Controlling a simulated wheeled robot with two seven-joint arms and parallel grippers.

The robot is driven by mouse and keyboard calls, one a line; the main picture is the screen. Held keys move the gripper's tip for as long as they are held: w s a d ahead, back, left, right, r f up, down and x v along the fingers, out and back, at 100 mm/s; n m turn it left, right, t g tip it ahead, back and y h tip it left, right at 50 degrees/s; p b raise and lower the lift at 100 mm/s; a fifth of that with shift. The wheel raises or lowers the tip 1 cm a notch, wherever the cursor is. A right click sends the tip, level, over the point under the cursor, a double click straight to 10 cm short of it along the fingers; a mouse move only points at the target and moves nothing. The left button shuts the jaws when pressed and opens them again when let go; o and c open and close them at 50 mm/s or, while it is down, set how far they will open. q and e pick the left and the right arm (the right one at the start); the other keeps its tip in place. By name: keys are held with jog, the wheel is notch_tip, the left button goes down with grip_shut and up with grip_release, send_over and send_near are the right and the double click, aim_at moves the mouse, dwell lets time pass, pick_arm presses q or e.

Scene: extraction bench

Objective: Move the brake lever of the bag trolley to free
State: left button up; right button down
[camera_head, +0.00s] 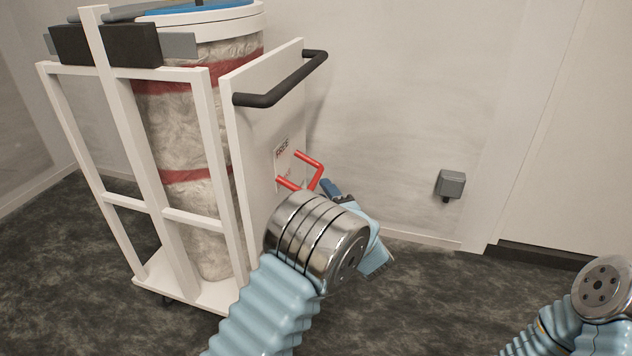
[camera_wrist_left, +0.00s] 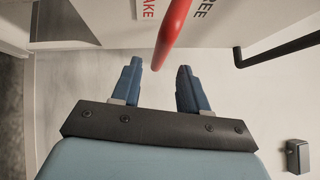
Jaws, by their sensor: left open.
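The bag trolley (camera_head: 240,150) is a white frame holding a tall bag with red bands. On its side panel is the red brake lever (camera_head: 308,159), beside a label reading FREE. In the left wrist view the lever (camera_wrist_left: 171,35) comes down from the top edge, with FREE on its right and a red label, partly cut off, on its left. My left gripper (camera_head: 331,187) is open at the lever, mostly hidden behind my wrist. In the wrist view its blue fingers (camera_wrist_left: 160,82) stand either side of the lever's lower end; contact cannot be told. My right gripper is out of view.
A black push handle (camera_head: 282,86) juts from the trolley panel above the lever. A grey wall box (camera_head: 450,184) is on the wall to the right. The dark floor (camera_head: 430,305) between the trolley and my right arm is clear.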

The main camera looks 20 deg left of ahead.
aim_at(315, 177)
pick_arm(q)
jog(key=x, duration=0.6)
jog(key=shift+a, duration=0.1)
jog(key=shift+f, duration=0.1)
grip_shut()
